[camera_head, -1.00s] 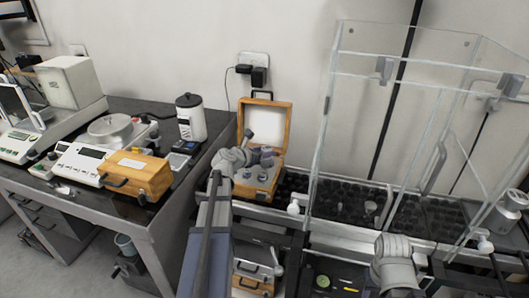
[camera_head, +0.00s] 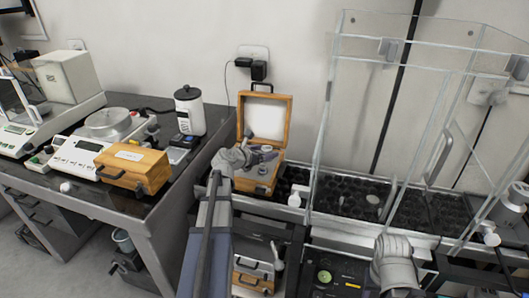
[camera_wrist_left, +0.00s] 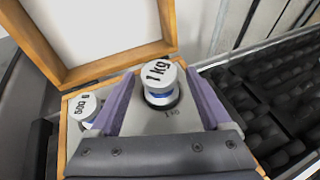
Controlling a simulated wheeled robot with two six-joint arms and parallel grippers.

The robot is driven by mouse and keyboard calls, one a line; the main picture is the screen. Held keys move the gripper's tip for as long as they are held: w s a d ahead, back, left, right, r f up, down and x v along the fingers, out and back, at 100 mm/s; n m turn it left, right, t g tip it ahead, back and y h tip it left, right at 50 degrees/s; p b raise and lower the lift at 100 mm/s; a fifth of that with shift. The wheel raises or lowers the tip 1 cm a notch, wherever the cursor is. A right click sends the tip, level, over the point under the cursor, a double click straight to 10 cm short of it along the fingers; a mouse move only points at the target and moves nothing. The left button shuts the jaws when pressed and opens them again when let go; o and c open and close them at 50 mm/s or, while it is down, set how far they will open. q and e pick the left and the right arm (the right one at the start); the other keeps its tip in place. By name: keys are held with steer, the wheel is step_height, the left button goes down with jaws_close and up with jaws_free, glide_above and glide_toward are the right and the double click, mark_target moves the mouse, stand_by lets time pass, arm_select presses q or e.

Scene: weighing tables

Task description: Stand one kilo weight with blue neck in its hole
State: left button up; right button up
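The one kilo weight (camera_wrist_left: 158,78), a silver knob marked "1 kg" with a blue neck, stands upright at its hole in the wooden case's grey plate. A "1 kg" label shows on the plate in front of it. How deep its base sits is hidden. My left gripper (camera_wrist_left: 161,82) has its purple fingers on either side of the weight, with gaps beside its neck. In the head view my left gripper (camera_head: 263,152) is over the open wooden case (camera_head: 243,128). A "500 g" weight (camera_wrist_left: 84,107) stands left of it. My right gripper is out of view.
The case's raised lid (camera_wrist_left: 62,68) stands behind the weight. A black bumpy mat (camera_wrist_left: 270,105) lies right of the case. A glass enclosure (camera_head: 318,150) stands to the right. A closed wooden box (camera_head: 133,165) and scales (camera_head: 75,155) are on the left table.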

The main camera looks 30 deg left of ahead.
arm_select(q)
steer(key=shift+r, duration=0.15)
steer(key=shift+s+r+p, duration=0.2)
steer(key=shift+s+p, duration=0.1)
steer(key=p+v, duration=0.4)
steer(key=v, duration=0.7)
steer(key=shift+s, duration=0.2)
stand_by(0.7)
